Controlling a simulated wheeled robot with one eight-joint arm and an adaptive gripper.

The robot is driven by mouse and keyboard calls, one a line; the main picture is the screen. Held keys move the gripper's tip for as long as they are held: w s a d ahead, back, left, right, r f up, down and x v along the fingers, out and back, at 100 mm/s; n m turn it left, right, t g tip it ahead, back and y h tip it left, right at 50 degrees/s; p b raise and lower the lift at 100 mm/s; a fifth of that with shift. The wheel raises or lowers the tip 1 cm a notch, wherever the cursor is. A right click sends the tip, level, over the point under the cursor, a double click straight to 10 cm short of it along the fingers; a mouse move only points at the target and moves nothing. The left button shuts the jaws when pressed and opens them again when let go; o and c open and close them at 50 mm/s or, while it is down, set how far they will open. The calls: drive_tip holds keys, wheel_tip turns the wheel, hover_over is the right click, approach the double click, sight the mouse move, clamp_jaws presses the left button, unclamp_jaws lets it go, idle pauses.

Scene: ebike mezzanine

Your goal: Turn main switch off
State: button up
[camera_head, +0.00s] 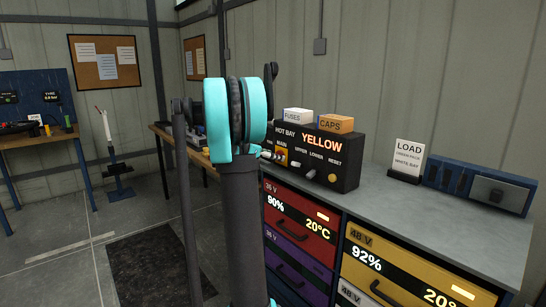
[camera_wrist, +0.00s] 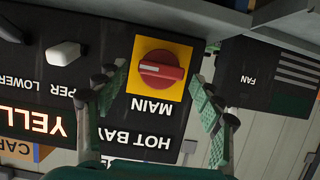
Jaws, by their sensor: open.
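The main switch (camera_wrist: 162,69) is a round red knob on a yellow square plate, labelled MAIN, and its grip bar lies about horizontal in the wrist view. In the head view, part of its yellow plate (camera_head: 282,156) shows on the black HOT BAY panel (camera_head: 345,168), beside my arm. My gripper (camera_wrist: 160,78) is open and empty. Its green fingers stand on the left and right of the knob in the wrist view, apart from each other; contact with the knob cannot be told. In the head view my arm hides much of the gripper.
A white lever (camera_wrist: 66,53) sits beside the main switch. The panel stands on a grey bench (camera_head: 450,205) above battery drawers (camera_head: 300,222). FUSES (camera_head: 298,115) and CAPS (camera_head: 336,124) boxes lie on top. A LOAD sign (camera_head: 408,160) stands to the right.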

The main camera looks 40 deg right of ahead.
drive_tip(key=shift+d, duration=0.1)
drive_tip(key=c, duration=1.2)
drive_tip(key=shift+o, duration=0.2)
drive_tip(key=n+g, duration=0.2)
drive_tip(key=n, duration=0.1)
drive_tip(key=shift+w+f+h, duration=0.1)
drive_tip(key=shift+w+h, duration=0.2)
drive_tip(key=shift+w, duration=0.05)
drive_tip(key=n, duration=0.1)
drive_tip(key=n+g, duration=0.2)
drive_tip(key=shift+w+f+n+h, duration=0.2)
drive_tip(key=shift+w+n+h, duration=0.05)
drive_tip(key=shift+n+h, duration=0.05)
drive_tip(key=n, duration=0.1)
drive_tip(key=n+g, duration=0.1)
drive_tip(key=n+h, duration=0.1)
drive_tip(key=shift+w+f+g, duration=0.15)
drive_tip(key=shift+f+g, duration=0.1)
drive_tip(key=shift+g, duration=0.15)
drive_tip(key=shift+f+n+g+h, duration=0.15)
drive_tip(key=shift+n+h, duration=0.25)
drive_tip(key=shift+n, duration=0.55)
drive_tip(key=shift+f+n+g+h, duration=0.1)
drive_tip(key=shift+n+g+h, duration=0.25)
drive_tip(key=shift+n, duration=0.6)
